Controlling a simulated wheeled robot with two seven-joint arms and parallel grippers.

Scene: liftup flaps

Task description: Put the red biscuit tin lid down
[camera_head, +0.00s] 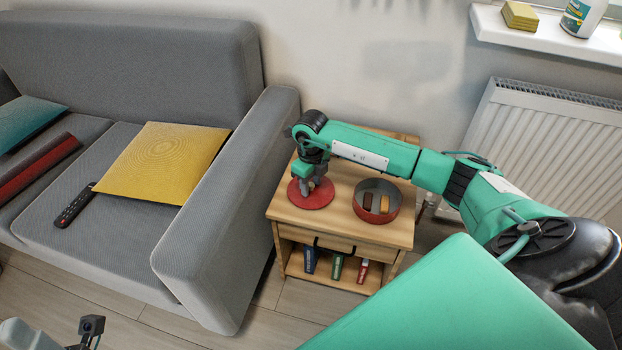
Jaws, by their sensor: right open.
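The red biscuit tin lid (318,203) lies flat on the left part of the wooden side table's top. My right gripper (309,190) points down over the middle of the lid, with its jaws open around or just above the lid's centre. The fingertips are small, and I cannot tell whether they touch the lid. The round red tin (377,214) stands open to the right of the lid, with brown and tan pieces inside. My left gripper's fingers do not show.
The wooden side table (340,230) has a lower shelf with several books (337,267). A grey sofa (210,240) stands close on the left, holding a yellow cushion (163,160) and a remote (75,205). A white radiator (545,140) is on the wall at right.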

